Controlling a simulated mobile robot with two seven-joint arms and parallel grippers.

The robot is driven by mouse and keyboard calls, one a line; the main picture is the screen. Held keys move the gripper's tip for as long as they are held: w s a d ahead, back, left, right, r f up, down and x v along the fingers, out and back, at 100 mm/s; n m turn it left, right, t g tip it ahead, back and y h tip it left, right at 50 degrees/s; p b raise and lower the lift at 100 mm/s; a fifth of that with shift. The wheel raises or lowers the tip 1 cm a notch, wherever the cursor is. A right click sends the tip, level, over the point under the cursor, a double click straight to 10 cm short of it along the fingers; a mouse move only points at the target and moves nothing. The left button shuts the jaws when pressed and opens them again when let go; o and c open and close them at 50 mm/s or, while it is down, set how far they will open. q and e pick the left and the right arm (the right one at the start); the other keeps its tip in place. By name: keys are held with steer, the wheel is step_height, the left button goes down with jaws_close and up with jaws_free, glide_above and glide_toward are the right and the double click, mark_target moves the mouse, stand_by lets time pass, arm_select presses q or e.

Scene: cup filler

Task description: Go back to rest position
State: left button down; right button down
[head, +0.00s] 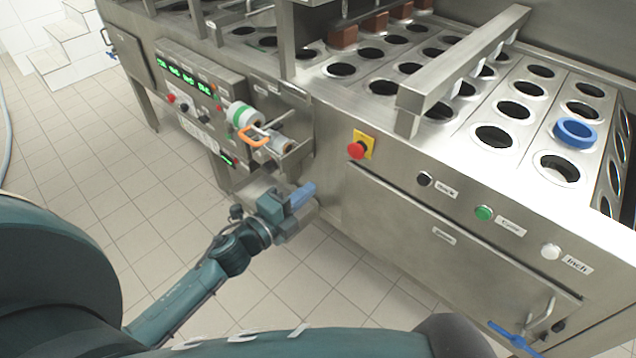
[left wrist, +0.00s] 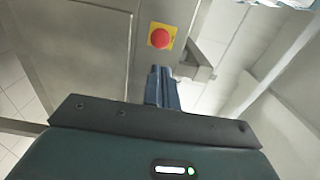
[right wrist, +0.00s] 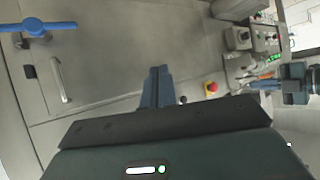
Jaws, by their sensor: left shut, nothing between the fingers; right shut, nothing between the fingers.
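My left gripper (head: 301,196) is in front of the steel cup filler machine (head: 400,200), below and left of its red emergency button (head: 356,150). Its blue fingers are together with nothing between them, as the left wrist view (left wrist: 163,88) also shows. My right gripper does not show clearly in the head view. In the right wrist view its blue fingers (right wrist: 157,86) are together and empty, facing the machine's front panel. My left gripper and forearm (right wrist: 295,80) also show at the right of the right wrist view.
Black, green and white buttons line the machine's front edge. A blue ring (head: 575,133) sits on one cup hole. A blue valve handle (head: 515,338) juts out at the lower right. A control box (head: 190,95) and a roll with an orange handle (head: 253,134) stick out at left. Tiled floor (head: 90,210) is clear.

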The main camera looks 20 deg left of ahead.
arm_select(q)
steer(key=shift+s+a, duration=0.1)
steer(key=shift+s, duration=0.15)
stand_by(0.3)
